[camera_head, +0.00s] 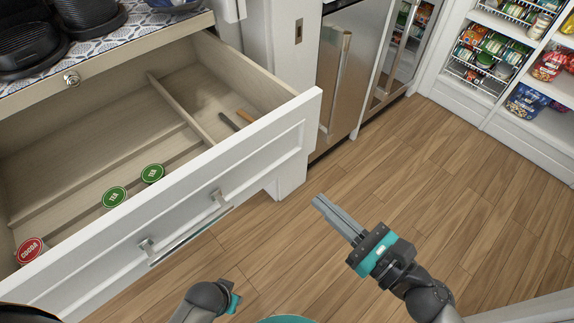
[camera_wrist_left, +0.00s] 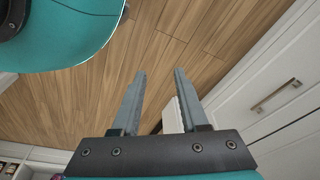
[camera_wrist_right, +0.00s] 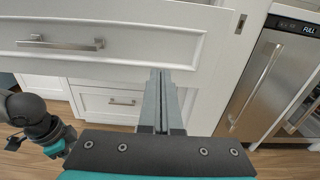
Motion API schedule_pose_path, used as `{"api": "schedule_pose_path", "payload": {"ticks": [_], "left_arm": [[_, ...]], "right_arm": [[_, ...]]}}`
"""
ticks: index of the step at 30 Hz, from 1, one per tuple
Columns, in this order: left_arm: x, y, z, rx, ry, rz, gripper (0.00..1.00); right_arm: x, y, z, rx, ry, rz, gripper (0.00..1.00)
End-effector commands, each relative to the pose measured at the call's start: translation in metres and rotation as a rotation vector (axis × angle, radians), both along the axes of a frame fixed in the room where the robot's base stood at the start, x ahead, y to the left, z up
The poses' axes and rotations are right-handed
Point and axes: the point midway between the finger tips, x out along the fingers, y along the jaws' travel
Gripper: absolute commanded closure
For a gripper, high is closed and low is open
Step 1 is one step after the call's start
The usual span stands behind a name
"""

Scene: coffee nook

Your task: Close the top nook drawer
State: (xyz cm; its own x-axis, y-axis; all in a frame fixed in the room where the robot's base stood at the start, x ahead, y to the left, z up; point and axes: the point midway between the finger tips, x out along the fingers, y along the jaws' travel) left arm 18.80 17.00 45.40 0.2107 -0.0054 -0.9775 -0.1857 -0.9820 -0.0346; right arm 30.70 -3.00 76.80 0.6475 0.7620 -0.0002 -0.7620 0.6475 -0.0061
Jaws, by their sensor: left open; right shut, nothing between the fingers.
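The top nook drawer stands pulled well out in the head view, its white front (camera_head: 190,190) facing me and a bar handle (camera_head: 185,235) across it. Its front and handle (camera_wrist_right: 60,43) also show in the right wrist view. Inside lie two green tea lids (camera_head: 114,197), a red cocoa lid (camera_head: 30,251) and thin items in the far compartment. My right gripper (camera_head: 318,202) is shut and empty, right of the drawer front and apart from it in the head view. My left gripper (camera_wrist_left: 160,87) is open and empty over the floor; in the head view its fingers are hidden.
A patterned counter (camera_head: 140,35) with dark pots (camera_head: 90,15) lies above the drawer. A steel appliance (camera_head: 340,70) and stocked pantry shelves (camera_head: 500,60) stand beyond. A closed lower drawer (camera_wrist_right: 105,103) sits beneath. The wooden floor on the right is clear.

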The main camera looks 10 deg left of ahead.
Motion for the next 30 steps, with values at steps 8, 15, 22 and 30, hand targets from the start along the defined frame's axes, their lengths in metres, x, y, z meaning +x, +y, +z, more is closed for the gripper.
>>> {"api": "schedule_pose_path", "payload": {"ticks": [8, 15, 22, 30], "left_arm": [[-0.002, 0.002, -0.004, 0.003, 0.002, 0.000, 0.56], [-0.003, 0.003, -0.007, 0.003, 0.001, 0.000, 0.56], [-0.003, 0.003, -0.007, 0.003, 0.000, 0.000, 0.56], [-0.003, 0.003, -0.007, 0.003, 0.000, 0.000, 0.56]], "right_arm": [[0.035, 0.039, 0.002, 0.005, 0.000, -0.001, 1.00], [0.062, 0.072, 0.001, 0.006, 0.002, -0.002, 1.00], [0.076, 0.089, 0.000, 0.003, 0.004, -0.002, 1.00], [0.079, 0.092, 0.000, 0.004, 0.005, -0.001, 1.00]]}}
